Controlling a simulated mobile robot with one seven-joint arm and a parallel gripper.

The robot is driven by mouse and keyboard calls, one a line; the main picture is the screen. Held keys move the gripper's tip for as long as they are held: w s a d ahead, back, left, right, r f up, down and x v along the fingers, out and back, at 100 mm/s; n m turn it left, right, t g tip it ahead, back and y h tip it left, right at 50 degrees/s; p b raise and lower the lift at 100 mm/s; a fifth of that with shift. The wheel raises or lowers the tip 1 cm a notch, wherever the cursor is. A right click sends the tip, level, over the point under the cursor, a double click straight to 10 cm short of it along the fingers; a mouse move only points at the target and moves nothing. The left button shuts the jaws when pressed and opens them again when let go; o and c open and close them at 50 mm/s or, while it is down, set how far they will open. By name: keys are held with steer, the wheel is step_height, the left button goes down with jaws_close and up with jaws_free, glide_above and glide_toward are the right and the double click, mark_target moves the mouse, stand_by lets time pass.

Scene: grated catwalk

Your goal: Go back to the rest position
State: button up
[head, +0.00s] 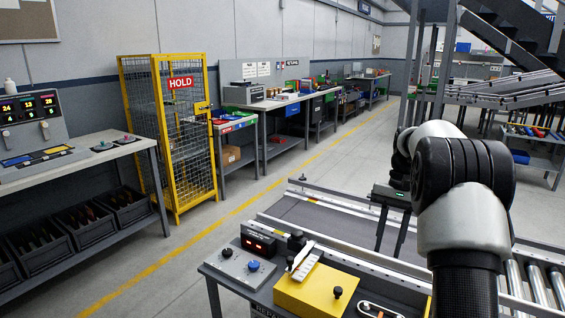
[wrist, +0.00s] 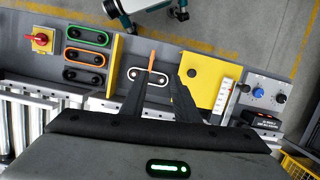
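My gripper (wrist: 159,75) shows in the wrist view as two dark fingers with a gap between their tips. It is open and points down over a panel bench. Between and beyond the tips lies a white-rimmed oval slot plate (wrist: 135,73) with an upright orange strip (wrist: 152,60); the strip seems apart from both fingers. In the head view my arm reaches down at the right, and the gripper itself is out of the frame.
A yellow box (head: 313,291) with a white scale, a knob panel (head: 240,266) and a red display (head: 258,244) sit on the bench. Rollers (head: 537,283) lie at the right. A yellow cage (head: 176,140) and a console table (head: 88,157) stand left. The floor between is clear.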

steer(key=s+a+r+n+t+h, duration=0.1)
steer(key=s+a+r+n+t, duration=0.25)
steer(key=s+a+r, duration=0.75)
steer(key=s+a+f+n+t, duration=0.1)
steer(key=s+a+t, duration=0.1)
steer(key=s, duration=0.7)
steer(key=s+a+n+t, duration=0.1)
steer(key=s+a+t, duration=0.15)
steer(key=s, duration=0.55)
step_height(320, 180, up, 13)
steer(key=p, duration=1.3)
steer(key=shift+d+h, duration=0.3)
steer(key=shift+h, duration=0.1)
